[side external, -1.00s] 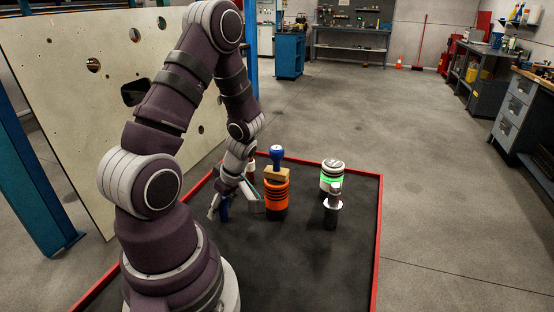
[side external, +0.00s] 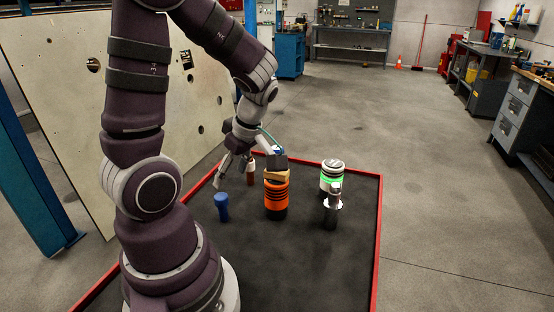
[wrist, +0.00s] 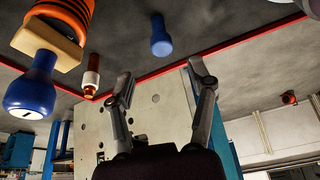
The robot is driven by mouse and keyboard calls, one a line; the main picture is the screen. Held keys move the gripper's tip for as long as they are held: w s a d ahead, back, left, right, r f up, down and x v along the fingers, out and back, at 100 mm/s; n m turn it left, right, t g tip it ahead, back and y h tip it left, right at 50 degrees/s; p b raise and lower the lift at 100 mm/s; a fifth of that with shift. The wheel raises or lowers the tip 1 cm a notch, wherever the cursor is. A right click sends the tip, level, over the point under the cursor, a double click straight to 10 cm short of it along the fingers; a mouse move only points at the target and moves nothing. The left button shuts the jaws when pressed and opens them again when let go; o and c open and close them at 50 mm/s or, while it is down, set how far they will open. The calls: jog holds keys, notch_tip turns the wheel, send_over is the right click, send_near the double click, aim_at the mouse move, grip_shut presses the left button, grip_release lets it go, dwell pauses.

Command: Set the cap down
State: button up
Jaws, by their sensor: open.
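A small blue piece (side external: 222,207), wider at its top, stands alone on the dark mat; it is the likely cap. It also shows in the wrist view (wrist: 161,36), beyond my fingertips. My gripper (side external: 248,170) is open and empty, raised above and apart from the blue piece. In the wrist view my gripper (wrist: 163,82) has its two fingers spread with nothing between them. In the side view one finger overlaps a blue knob, which shows fully in the wrist view (wrist: 30,95).
The knob sits on a wooden block (side external: 277,175) atop an orange ribbed cylinder (side external: 276,201). A brown-and-white bottle (side external: 250,178) stands behind. A green-banded white cylinder (side external: 331,171) and a dark white-collared cylinder (side external: 330,217) stand right. The mat's front is clear, within a red rim (side external: 378,230).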

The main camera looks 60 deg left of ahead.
jog(key=w+d+r+m+t+h, duration=0.1)
jog(key=d+r+m+t+h, duration=0.1)
jog(key=d+r+m+t, duration=0.2)
jog(key=w+d+r+m+t+h, duration=0.2)
jog(key=d+m, duration=0.8)
jog(key=m, duration=1)
notch_tip(320, 180, up, 4)
jog(key=shift+w+f+t, duration=0.25)
jog(key=shift+t, duration=0.75)
